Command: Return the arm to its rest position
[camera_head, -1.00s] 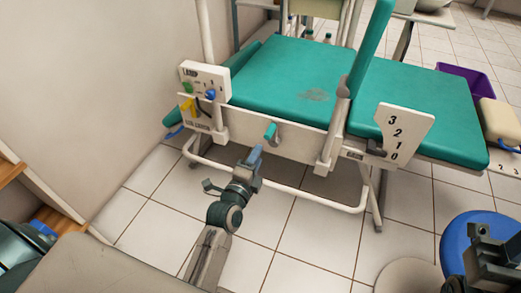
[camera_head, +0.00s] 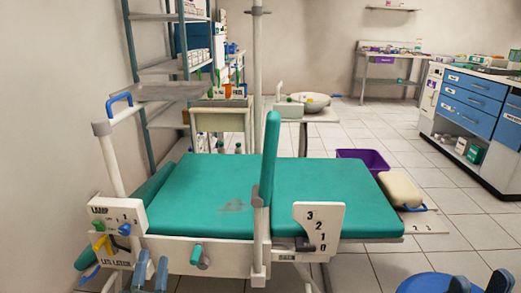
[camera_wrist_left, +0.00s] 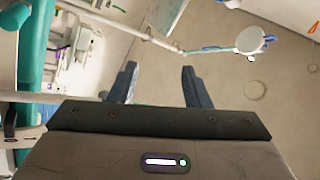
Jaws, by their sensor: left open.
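My left gripper (camera_head: 151,273) shows at the bottom left in the head view, its two blue-grey fingertips apart in front of the chair's control panel. In the left wrist view my left gripper (camera_wrist_left: 158,80) is open, with nothing between its fingers. Most of my left arm is below the head view.
A purple bin (camera_head: 363,158) and blue-drawer cabinet (camera_head: 475,95) stand to the right. Floor tiles between them are clear.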

